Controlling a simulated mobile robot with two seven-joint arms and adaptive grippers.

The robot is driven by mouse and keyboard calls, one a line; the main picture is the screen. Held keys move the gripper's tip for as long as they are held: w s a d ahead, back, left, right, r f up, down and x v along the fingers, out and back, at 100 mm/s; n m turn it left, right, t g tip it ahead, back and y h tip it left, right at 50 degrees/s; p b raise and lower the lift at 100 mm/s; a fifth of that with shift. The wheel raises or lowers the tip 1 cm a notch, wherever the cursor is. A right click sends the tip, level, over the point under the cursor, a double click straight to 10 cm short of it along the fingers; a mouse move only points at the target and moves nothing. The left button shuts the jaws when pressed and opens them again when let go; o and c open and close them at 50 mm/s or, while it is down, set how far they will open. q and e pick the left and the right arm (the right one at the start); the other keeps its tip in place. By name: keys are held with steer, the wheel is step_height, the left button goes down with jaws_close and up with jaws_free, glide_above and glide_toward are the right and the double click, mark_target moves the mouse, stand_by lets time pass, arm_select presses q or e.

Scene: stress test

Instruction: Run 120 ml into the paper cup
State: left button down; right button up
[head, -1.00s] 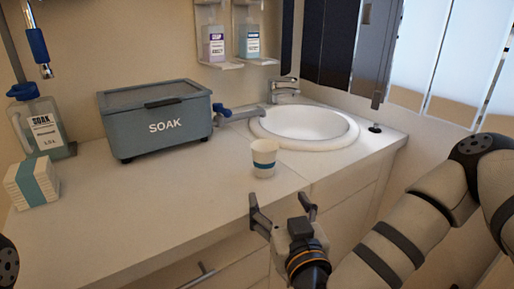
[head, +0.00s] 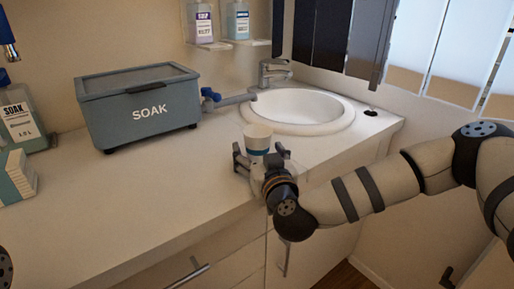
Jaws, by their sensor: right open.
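The paper cup (head: 257,132), white with a blue band, stands upright on the counter in front of the sink. My right gripper (head: 258,156) is open at the cup, with its fingers on either side of the cup's lower part. The gripper hides the cup's base, and I cannot tell whether a finger touches it. The grey SOAK tank (head: 138,112) stands at the left of the sink. Its tap, with a blue handle (head: 209,95), sticks out from its right side towards the sink. My left gripper is not in view.
The sink (head: 302,109) with its chrome faucet (head: 274,72) is behind the cup. A SOAK bottle (head: 22,120) and a white-and-blue box (head: 16,177) stand at the left. Soap bottles (head: 201,22) sit on wall shelves. The counter's front left (head: 120,200) is clear.

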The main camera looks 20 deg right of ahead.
mark_target(261, 142)
steer(key=shift+r, duration=0.1)
steer(key=c, duration=0.9)
